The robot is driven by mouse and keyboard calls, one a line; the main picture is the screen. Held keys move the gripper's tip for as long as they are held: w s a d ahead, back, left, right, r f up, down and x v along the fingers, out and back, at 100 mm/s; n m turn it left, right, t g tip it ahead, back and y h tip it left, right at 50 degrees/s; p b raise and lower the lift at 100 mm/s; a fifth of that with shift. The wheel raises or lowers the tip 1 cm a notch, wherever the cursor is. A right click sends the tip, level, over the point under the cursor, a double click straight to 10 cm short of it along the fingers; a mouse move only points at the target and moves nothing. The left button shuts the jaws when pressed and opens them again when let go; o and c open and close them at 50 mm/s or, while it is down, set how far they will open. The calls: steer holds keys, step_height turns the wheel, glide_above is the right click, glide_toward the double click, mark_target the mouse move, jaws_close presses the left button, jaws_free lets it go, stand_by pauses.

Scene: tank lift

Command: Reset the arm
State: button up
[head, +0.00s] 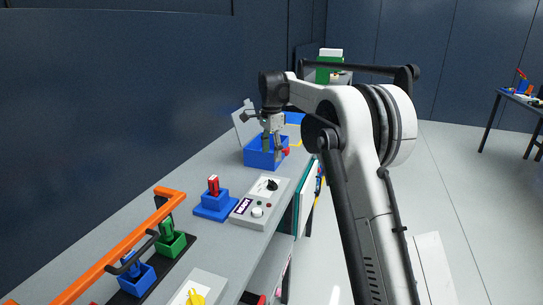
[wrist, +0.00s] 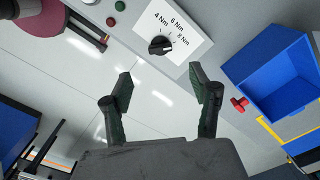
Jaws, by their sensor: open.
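My gripper (head: 270,140) hangs from my arm above the bench, in line with the near part of a blue bin (head: 259,158) in the head view. In the wrist view my gripper (wrist: 159,72) has its two dark green fingers spread wide, with nothing between them. Past the fingertips lies a grey control box with a black dial (wrist: 160,45) and a scale marked 4, 6 and 8 Nm. The blue bin (wrist: 256,66) is to the right of the fingers and looks empty in its visible part.
The grey control box (head: 246,207) stands on the bench (head: 204,170), nearer than the bin. A blue block with a red switch (head: 213,185) is left of it. An orange bar (head: 120,245) runs past green and blue holders. A red knob (wrist: 240,104) sits beside the bin. Floor right is open.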

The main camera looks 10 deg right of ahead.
steer(key=s+r+n+t, duration=0.2)
steer(key=s+r+n, duration=0.25)
steer(key=s, duration=0.65)
steer(key=s+r+n+t, duration=0.1)
steer(key=s+r+n, duration=0.35)
steer(key=s, duration=0.75)
steer(key=s+f+n+t, duration=0.2)
steer(key=s+f, duration=0.3)
steer(key=s, duration=0.8)
steer(key=s+f+n+t, duration=0.2)
steer(key=s+f, duration=0.3)
steer(key=s, duration=0.8)
steer(key=shift+d+n, duration=0.15)
steer(key=shift+n, duration=0.75)
steer(key=shift+f, duration=0.1)
